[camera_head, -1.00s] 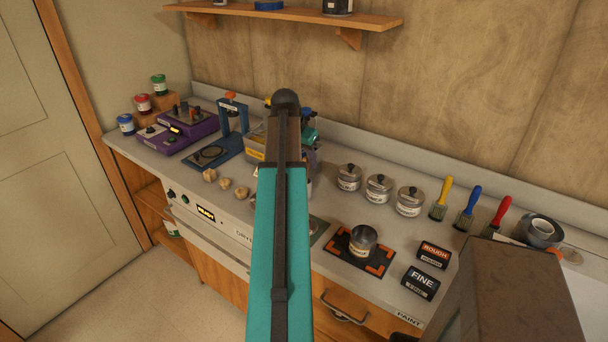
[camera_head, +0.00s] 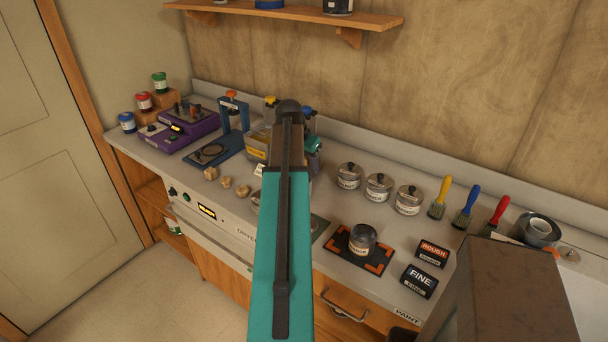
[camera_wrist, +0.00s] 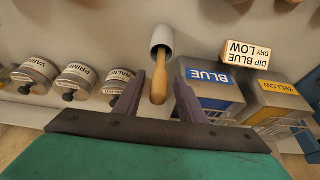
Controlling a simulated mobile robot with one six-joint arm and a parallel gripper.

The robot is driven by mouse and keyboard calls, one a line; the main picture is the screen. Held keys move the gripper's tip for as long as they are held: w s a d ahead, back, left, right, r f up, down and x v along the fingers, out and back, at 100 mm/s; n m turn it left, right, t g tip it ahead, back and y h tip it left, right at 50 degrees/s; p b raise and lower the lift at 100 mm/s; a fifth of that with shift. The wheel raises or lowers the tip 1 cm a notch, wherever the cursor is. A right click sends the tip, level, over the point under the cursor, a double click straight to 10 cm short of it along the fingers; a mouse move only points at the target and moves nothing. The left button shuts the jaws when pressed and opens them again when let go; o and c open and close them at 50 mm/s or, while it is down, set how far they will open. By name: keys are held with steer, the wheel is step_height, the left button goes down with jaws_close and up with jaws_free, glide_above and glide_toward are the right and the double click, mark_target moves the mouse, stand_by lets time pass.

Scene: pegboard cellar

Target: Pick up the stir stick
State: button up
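In the wrist view the stir stick (camera_wrist: 160,82), a pale wooden stick with a rounded end, stands out of a small light grey cup (camera_wrist: 162,38). My gripper (camera_wrist: 158,77) is open, with one dark finger on each side of the stick. Gaps show between the stick and both fingers, and the cup lies just beyond the fingertips. In the head view my arm hides the stick, the cup and the fingers.
A blue-labelled tank (camera_wrist: 208,84) is close beside the right finger, with a yellow-labelled tank (camera_wrist: 272,100) and a sign (camera_wrist: 246,53) further right. Lidded cans (camera_wrist: 82,78) stand left. In the head view, a can (camera_head: 362,240) sits on an orange-marked mat (camera_head: 338,246).

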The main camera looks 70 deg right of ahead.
jaws_close()
steer(key=shift+r, duration=0.15)
step_height(320, 180, up, 10)
steer(key=b, duration=0.2)
steer(key=shift+b, duration=0.35)
stand_by(0.5)
stand_by(0.4)
